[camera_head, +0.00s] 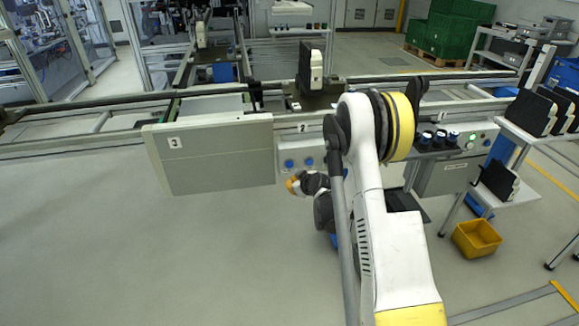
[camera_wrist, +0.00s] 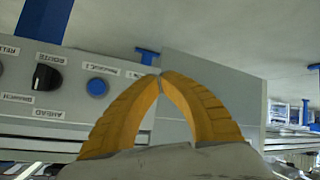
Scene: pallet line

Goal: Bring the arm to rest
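My arm reaches forward from the lower right of the head view and bends down in front of the conveyor line. My gripper (camera_head: 292,185) shows there as a small orange tip, left of the arm and below the panel marked 2. In the wrist view its two orange fingers (camera_wrist: 160,76) meet at the tips with nothing visible between them. Behind the fingers is a grey control panel (camera_wrist: 115,60) with a black knob (camera_wrist: 46,77) and a blue button (camera_wrist: 97,87). The fingertips look close to the panel, but I cannot tell whether they touch it.
A grey board marked 3 (camera_head: 212,160) hangs at the line's front, left of my gripper. A pallet with a black and white unit (camera_head: 310,68) stands on the line. A yellow bin (camera_head: 477,238) and a shelf rack (camera_head: 520,140) are at the right. The floor at left is clear.

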